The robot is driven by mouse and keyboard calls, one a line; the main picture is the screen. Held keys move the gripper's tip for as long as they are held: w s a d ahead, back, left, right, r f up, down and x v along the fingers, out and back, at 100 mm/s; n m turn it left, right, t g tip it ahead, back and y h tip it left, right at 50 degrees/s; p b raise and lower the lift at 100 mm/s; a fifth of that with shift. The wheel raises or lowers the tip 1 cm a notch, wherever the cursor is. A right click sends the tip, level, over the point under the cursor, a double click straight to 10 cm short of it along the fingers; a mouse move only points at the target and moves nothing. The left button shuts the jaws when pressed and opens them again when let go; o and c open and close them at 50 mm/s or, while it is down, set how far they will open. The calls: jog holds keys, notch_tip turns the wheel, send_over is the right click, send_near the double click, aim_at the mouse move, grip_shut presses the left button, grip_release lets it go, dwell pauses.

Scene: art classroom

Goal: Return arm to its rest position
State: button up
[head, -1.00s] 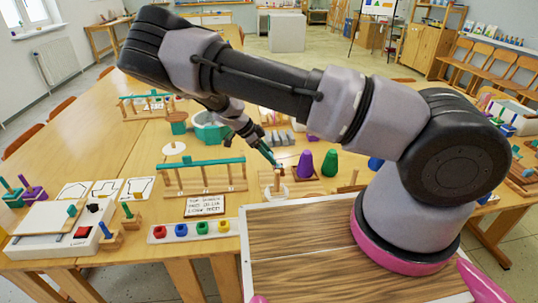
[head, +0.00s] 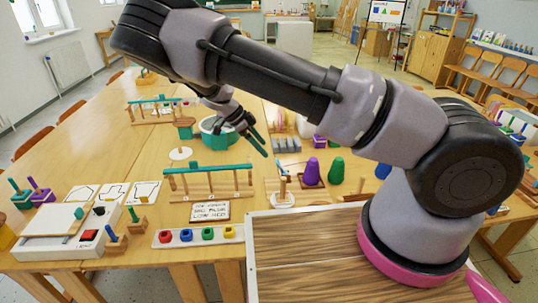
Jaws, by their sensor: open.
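My gripper (head: 263,147) is in the middle of the head view, at the end of my arm, which arches across the picture from the right. Its two teal fingers are apart, with nothing visible between them. It hangs above the table (head: 95,140), clear of the small post stand (head: 282,190) with a round white base below and to its right. Part of my wrist overlaps the teal bowl (head: 208,125) behind it.
A wooden rack with a teal bar (head: 208,169) stands in front of my gripper. A purple cone (head: 312,172) and a green cone (head: 336,169) stand to the right. A tray of coloured blocks (head: 160,238) lies at the front edge. The table's left middle is largely bare.

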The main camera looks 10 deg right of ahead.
jog(key=shift+v, duration=0.95)
